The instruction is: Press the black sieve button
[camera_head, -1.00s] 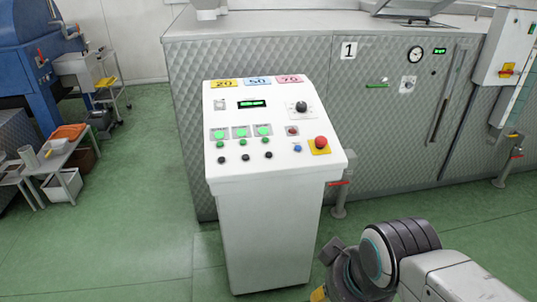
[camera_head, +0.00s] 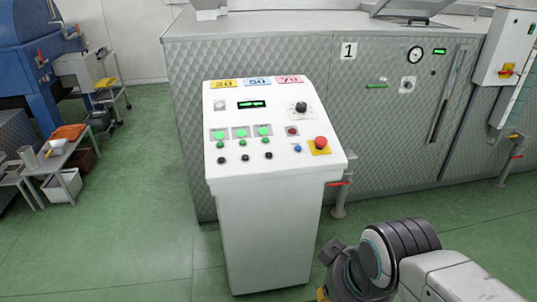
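A white control pedestal (camera_head: 268,235) stands in the middle with a sloped panel on top. Three small black buttons sit in the lower row: a left one (camera_head: 221,160), a middle one (camera_head: 245,157) and a right one (camera_head: 268,155). Each is below a green button and a lit green square. The labels are too small to read, so I cannot tell which is the sieve button. My arm is folded at the lower right, apart from the pedestal. My gripper's fingertips are not visible; only dark wrist parts show at the bottom edge.
The panel also bears a red emergency knob (camera_head: 320,143) on yellow, a blue button (camera_head: 298,148), a black dial (camera_head: 301,107) and a green display (camera_head: 252,104). A quilted metal machine (camera_head: 390,130) stands behind. A low table (camera_head: 58,158) is at the left. Green floor is clear around the pedestal.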

